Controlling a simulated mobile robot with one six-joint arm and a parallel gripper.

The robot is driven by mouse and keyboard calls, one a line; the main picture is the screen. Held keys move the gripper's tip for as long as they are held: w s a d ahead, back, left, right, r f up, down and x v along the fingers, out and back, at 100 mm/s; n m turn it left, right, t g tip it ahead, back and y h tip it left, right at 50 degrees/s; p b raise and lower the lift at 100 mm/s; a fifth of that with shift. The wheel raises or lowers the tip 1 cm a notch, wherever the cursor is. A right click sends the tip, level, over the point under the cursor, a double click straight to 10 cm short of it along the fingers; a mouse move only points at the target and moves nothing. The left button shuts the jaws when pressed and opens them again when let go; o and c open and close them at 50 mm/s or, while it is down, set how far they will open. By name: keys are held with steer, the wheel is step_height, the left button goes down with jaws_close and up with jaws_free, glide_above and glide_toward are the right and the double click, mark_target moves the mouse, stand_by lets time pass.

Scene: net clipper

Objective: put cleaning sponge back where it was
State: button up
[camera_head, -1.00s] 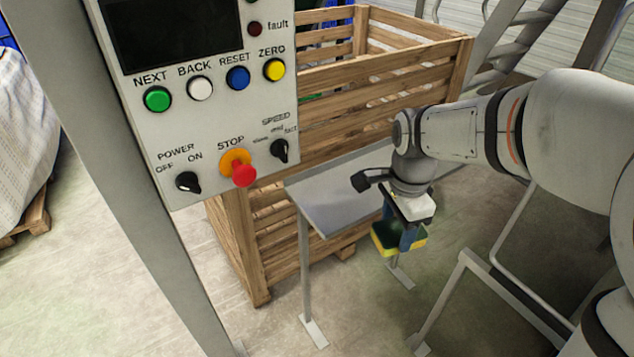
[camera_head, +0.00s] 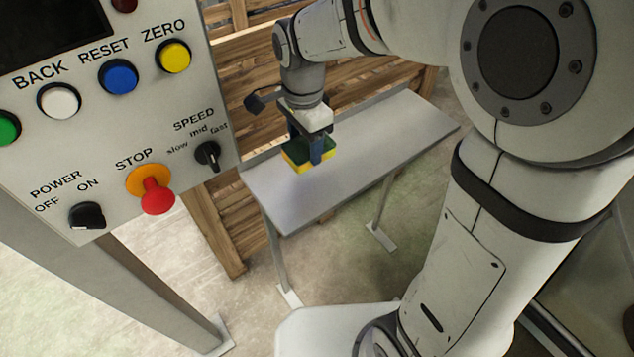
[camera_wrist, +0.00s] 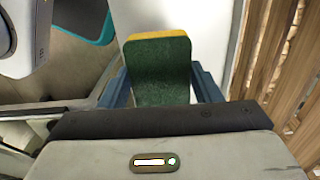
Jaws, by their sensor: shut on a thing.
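The cleaning sponge (camera_head: 296,163) is yellow with a dark green scouring side on top. My gripper (camera_head: 309,152) is shut on it, and the sponge sits between the two blue fingers. In the head view it appears over the left part of a narrow grey table (camera_head: 366,160); I cannot tell whether it touches the top. In the wrist view the sponge (camera_wrist: 160,72) is between the fingers, with its green side toward the camera and a yellow edge at the far end. A pale surface shows beyond it.
A control panel (camera_head: 110,130) with coloured buttons, knobs and a red stop button stands on a grey post at the left. A wooden crate (camera_head: 243,70) is close behind the table. Most of the tabletop right of the sponge is bare.

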steer(key=shift+a, duration=0.1)
step_height(320, 180, down, 10)
steer(key=shift+s+a+b, duration=0.1)
steer(key=shift+b, duration=0.5)
steer(key=shift+f, duration=0.25)
steer(key=o, duration=1.1)
steer(key=shift+r, duration=0.1)
